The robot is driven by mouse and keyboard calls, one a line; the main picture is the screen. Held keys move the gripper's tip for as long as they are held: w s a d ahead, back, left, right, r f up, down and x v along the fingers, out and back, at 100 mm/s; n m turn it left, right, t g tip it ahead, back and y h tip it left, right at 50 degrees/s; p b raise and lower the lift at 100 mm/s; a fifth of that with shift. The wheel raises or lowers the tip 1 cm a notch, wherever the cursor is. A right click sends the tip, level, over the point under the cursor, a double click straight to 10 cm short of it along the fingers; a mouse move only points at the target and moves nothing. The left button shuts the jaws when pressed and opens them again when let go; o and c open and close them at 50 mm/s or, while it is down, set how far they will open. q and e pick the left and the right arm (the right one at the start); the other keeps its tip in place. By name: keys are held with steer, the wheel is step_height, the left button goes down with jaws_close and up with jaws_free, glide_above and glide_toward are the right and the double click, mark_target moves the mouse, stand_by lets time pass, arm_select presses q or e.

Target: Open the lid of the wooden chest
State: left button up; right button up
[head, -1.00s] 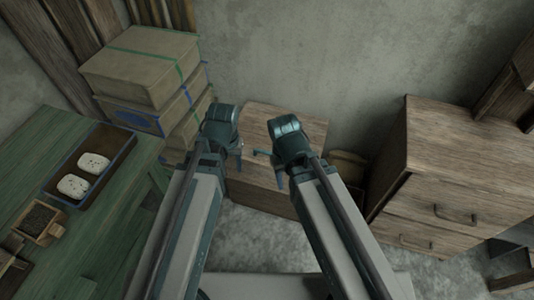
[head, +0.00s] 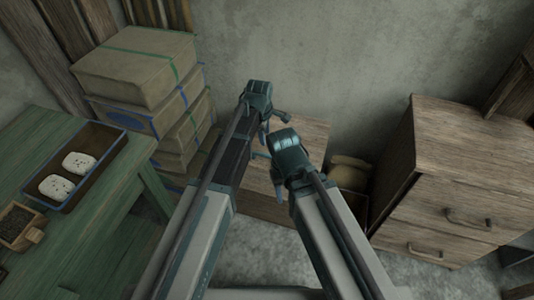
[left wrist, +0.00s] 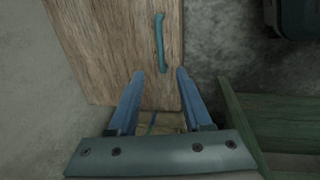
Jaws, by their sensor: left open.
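The wooden chest (head: 309,133) stands against the wall, partly hidden behind my arms. Its lid looks shut. My left gripper (head: 275,126) is over the chest's top, with its fingers apart and nothing between them. In the left wrist view, the open blue fingers (left wrist: 152,85) point at the chest's wooden surface (left wrist: 110,45). A teal bar handle (left wrist: 159,42) shows there, ahead of the fingertips and apart from them. My right gripper (head: 270,172) is in front of the chest, nearer to me, with its fingers apart and empty.
Stacked boxes (head: 135,65) stand left of the chest. A green bench (head: 95,215) at the left bears a tray (head: 110,155) with two white pieces. A drawer cabinet (head: 465,160) stands at the right.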

mark_target(267, 155)
arm_select(q)
steer(key=shift+f, duration=0.15)
steer(key=f+b, duration=0.4)
steer(key=w+f+b, duration=0.1)
steer(key=f+b, duration=0.4)
steer(key=w+f+b, duration=0.1)
steer(key=f+b, duration=0.3)
steer(key=shift+w+d+f+b, duration=0.2)
steer(key=shift+w+d+b, duration=0.05)
steer(key=shift+d+b, duration=0.15)
jaws_close()
steer(key=shift+r, duration=0.1)
stand_by(1.0)
